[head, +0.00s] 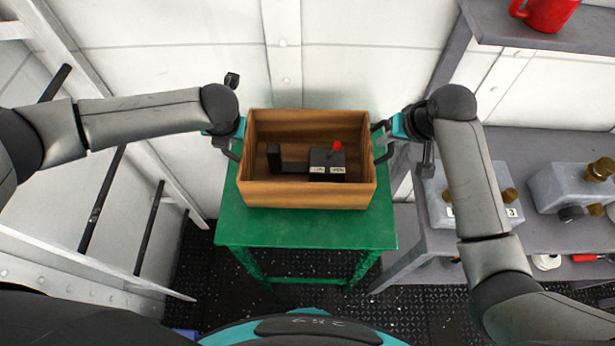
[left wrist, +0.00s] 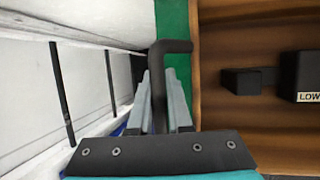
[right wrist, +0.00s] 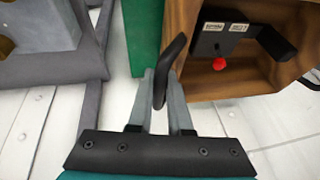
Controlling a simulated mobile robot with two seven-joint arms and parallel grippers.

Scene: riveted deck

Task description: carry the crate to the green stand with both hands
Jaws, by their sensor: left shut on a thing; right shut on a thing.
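The wooden crate (head: 307,194) is over the top of the green stand (head: 306,230), near its back part. I cannot tell whether its bottom touches the stand. In the crate lies a black device (head: 327,164) with a red knob and pale labels. My left gripper (head: 236,140) is shut on the crate's dark left handle, which shows between the fingers in the left wrist view (left wrist: 164,90). My right gripper (head: 387,138) is shut on the dark right handle, seen between the fingers in the right wrist view (right wrist: 162,85). The crate looks level.
A grey shelf unit (head: 545,140) stands at the right, with grey boxes (head: 468,198) with brass fittings and a red mug (head: 545,12). White wall panels are behind the stand. A white railing with dark bars (head: 150,215) is at the left.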

